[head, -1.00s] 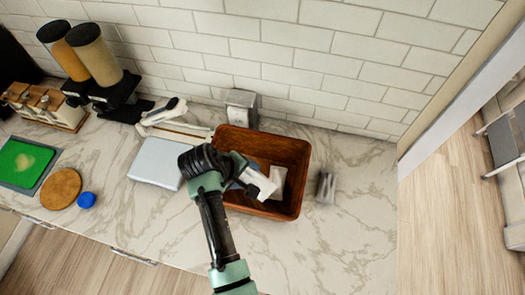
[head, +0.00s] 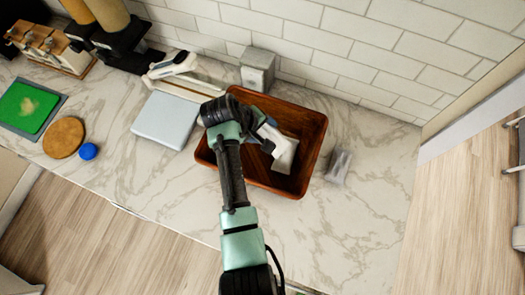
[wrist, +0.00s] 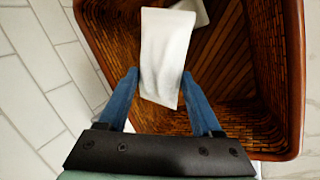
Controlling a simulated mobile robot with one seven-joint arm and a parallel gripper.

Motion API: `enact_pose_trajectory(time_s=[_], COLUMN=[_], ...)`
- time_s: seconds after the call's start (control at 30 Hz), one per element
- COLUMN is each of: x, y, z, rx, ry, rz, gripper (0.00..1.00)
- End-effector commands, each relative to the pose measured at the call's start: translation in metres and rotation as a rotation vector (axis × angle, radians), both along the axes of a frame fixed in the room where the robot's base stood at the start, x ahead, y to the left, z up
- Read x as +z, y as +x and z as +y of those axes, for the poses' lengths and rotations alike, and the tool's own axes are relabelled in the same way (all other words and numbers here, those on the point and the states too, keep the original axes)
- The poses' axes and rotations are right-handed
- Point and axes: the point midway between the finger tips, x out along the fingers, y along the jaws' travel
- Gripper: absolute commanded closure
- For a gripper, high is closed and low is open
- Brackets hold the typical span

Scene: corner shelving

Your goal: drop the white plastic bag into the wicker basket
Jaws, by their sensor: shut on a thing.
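The wicker basket (head: 316,140) is reddish-brown, rectangular and open-topped, and stands on the marble counter. My gripper (head: 265,130) is over its inside, and in the wrist view my gripper (wrist: 159,76) has its two blue fingers on either side of the white plastic bag (wrist: 165,45). It is shut on the bag, which appears over the basket's interior. In the head view the bag (head: 272,137) shows just past the fingers. A second white item (head: 285,156) lies inside the basket, partly visible at the top of the wrist view (wrist: 192,8). My arm hides the basket's left part.
A grey box (head: 258,68) stands behind the basket by the tiled wall. A small greyish item (head: 339,166) lies right of it. A pale flat box (head: 168,119) and a white appliance (head: 174,65) are to the left. Counter in front is clear.

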Motion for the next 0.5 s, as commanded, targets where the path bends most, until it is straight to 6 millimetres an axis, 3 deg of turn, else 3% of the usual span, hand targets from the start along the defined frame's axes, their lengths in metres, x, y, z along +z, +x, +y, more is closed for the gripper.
enact_pose_trajectory(time_s=[0.33,0.37,0.5], x=[-0.0056,-0.0056,-0.0056], y=[-0.0001,-0.0001,-0.0001], z=[0.0001,0.0001,0.0001], rx=[0.0,0.0,0.0], ry=[0.0,0.0,0.0], rz=[0.0,0.0,0.0], gripper=[0.86,0.28,0.03])
